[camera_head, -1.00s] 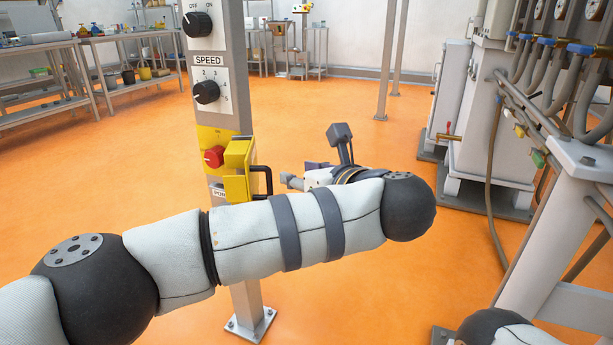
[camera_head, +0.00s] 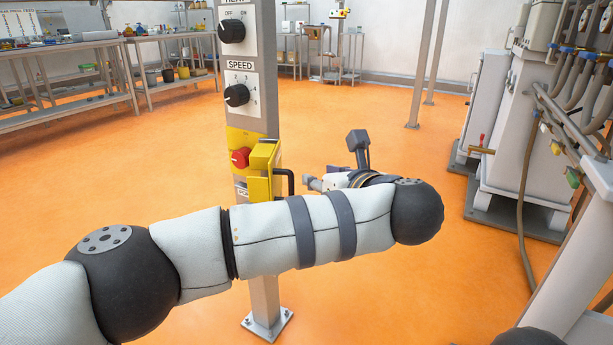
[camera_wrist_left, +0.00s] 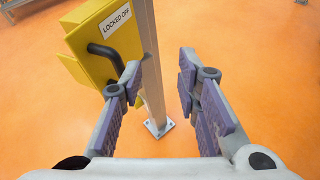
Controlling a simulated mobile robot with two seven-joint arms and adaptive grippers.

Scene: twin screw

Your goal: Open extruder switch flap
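The yellow switch flap (camera_head: 262,172) with its black handle (camera_head: 288,181) is on the grey post, just right of a red knob (camera_head: 240,157) that shows uncovered. In the left wrist view the yellow flap (camera_wrist_left: 120,38) carries a "LOCKED OFF" label, and its black handle (camera_wrist_left: 104,53) is at upper left. My left gripper (camera_wrist_left: 160,78) is open with nothing between its purple pads. Its left finger is near the handle's lower end; I cannot tell if they touch. In the head view the left gripper (camera_head: 313,184) is right of the handle, partly hidden behind my forearm. My right gripper is out of view.
The post (camera_head: 265,308) is bolted to the orange floor and has black dials (camera_head: 237,95) above the flap. Machinery with hoses (camera_head: 530,120) stands at right. Benches (camera_head: 60,60) line the back left. Floor between post and machinery is clear.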

